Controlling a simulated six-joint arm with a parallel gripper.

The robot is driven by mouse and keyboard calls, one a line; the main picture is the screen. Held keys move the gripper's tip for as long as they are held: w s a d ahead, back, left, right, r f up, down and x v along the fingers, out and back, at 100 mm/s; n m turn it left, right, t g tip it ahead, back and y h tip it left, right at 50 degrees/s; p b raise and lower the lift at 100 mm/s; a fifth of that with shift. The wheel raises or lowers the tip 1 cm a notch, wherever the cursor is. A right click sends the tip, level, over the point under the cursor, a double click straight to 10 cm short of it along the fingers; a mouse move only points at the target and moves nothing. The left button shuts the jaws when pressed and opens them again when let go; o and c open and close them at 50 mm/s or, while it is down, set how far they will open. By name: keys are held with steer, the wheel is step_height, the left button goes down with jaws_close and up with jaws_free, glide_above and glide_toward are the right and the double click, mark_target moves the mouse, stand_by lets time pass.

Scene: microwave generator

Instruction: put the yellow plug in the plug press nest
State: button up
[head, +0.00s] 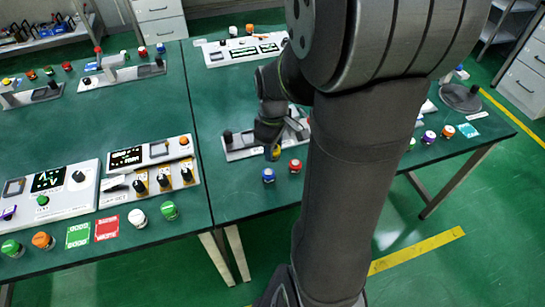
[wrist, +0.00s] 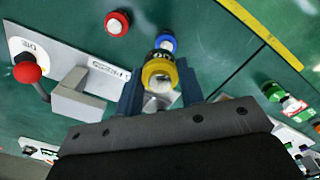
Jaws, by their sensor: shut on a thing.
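My gripper (wrist: 160,82) is shut on the yellow plug (wrist: 160,72), which sits between its two fingers in the wrist view. The plug has a yellow ring and a pale top. In the head view the yellow plug (head: 277,153) shows small beside my gripper (head: 272,150), above the green table. A white panel with a red-ball lever and a grey block (wrist: 85,95) lies left of my gripper in the wrist view; it looks like the plug press. In the head view this panel (head: 240,147) is partly hidden by my arm. I cannot make out its nest.
A blue plug (head: 269,175) and a red plug (head: 295,165) stand near my gripper at the table's front. They also show in the wrist view, blue (wrist: 166,41) and red (wrist: 117,22). Control panels (head: 50,190) fill the left table. Bare green table (head: 225,185) lies left of the blue plug.

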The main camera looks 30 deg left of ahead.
steer(key=w+a+f, duration=0.2)
steer(key=w+a, duration=0.9)
steer(key=a, duration=0.3)
steer(key=shift+s+f, duration=0.2)
steer(key=shift+f, duration=2.9)
steer(key=shift+f, duration=0.65)
steer(key=o, duration=1.1)
steer(key=shift+o, duration=0.2)
step_height(320, 180, up, 18)
steer(key=shift+f, duration=0.25)
steer(key=shift+f, duration=0.1)
